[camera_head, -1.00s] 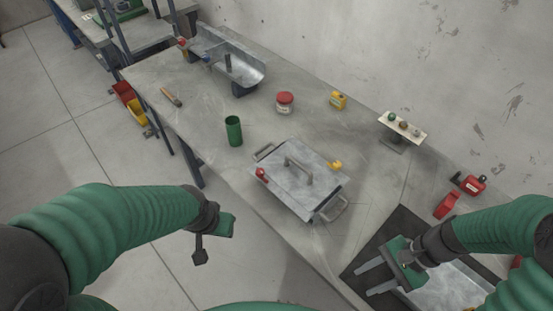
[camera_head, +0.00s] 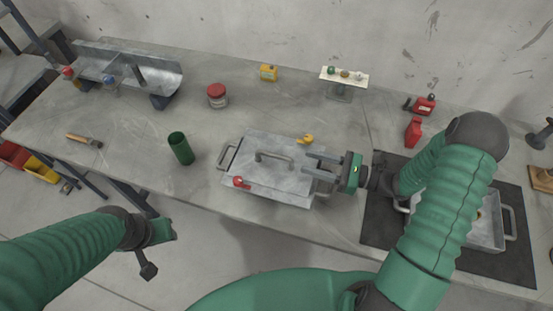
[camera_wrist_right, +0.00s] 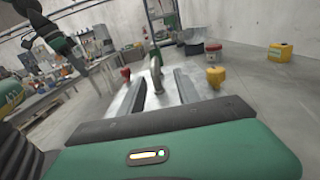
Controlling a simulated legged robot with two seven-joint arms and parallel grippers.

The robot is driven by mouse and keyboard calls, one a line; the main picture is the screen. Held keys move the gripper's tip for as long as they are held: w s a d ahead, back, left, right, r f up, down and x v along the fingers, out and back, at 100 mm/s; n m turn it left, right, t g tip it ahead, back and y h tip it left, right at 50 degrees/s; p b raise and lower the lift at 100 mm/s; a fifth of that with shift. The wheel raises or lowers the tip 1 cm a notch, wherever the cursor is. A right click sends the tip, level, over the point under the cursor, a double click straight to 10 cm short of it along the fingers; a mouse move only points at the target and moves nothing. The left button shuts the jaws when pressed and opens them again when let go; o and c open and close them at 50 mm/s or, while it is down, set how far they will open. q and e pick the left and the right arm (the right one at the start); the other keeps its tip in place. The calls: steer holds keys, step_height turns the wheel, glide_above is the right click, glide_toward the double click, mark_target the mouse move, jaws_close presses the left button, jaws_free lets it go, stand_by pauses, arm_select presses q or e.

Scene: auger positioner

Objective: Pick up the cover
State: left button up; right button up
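The cover (camera_head: 268,172) is a flat grey metal lid with an arched handle (camera_head: 274,158) on top. It lies on a metal tray with side handles on the bench. A red knob (camera_head: 240,182) and a yellow knob (camera_head: 306,139) sit at its edges. My right gripper (camera_head: 314,166) is open and empty over the cover's right end, its fingers pointing left toward the handle. In the right wrist view the handle (camera_wrist_right: 156,72) stands beyond the two fingers, between their lines. My left gripper (camera_head: 160,232) hangs off the bench's front edge; its fingers are unclear.
A green cup (camera_head: 180,149) and a red-lidded jar (camera_head: 217,96) stand left of the cover. A yellow box (camera_head: 268,73) and a button panel (camera_head: 344,77) are behind. A second metal tray (camera_head: 487,232) lies on a dark mat under my right arm. Red containers (camera_head: 414,132) stand at back right.

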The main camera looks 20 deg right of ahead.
mark_target(263, 153)
steer(key=x, duration=0.4)
steer(key=a, duration=0.2)
steer(key=w+a, duration=0.1)
steer(key=a, duration=0.2)
steer(key=w+a+p, duration=0.1)
steer(key=a, duration=0.1)
steer(key=shift+w+a+r, duration=0.15)
steer(key=shift+w+r, duration=0.1)
steer(key=shift+r, duration=0.05)
steer(key=shift+w, duration=0.3)
steer(key=shift+w+d+f, duration=0.1)
steer(key=shift+d+f, duration=0.1)
steer(key=shift+d, duration=0.6)
steer(key=shift+c, duration=1.5)
steer(key=shift+a, duration=0.2)
steer(key=shift+c, duration=1.4)
steer(key=shift+a, duration=0.2)
steer(key=shift+c, duration=1.1)
steer(key=shift+a, duration=0.2)
jaws_close()
arm_select(q)
steer(key=shift+w+a+r, duration=0.1)
steer(key=shift+a+r, duration=0.15)
steer(key=shift+a, duration=0.25)
steer(key=shift+a+r, duration=0.2)
steer(key=shift+a, duration=0.25)
steer(key=shift+d, duration=0.25)
arm_select(e)
steer(key=shift+d, duration=0.2)
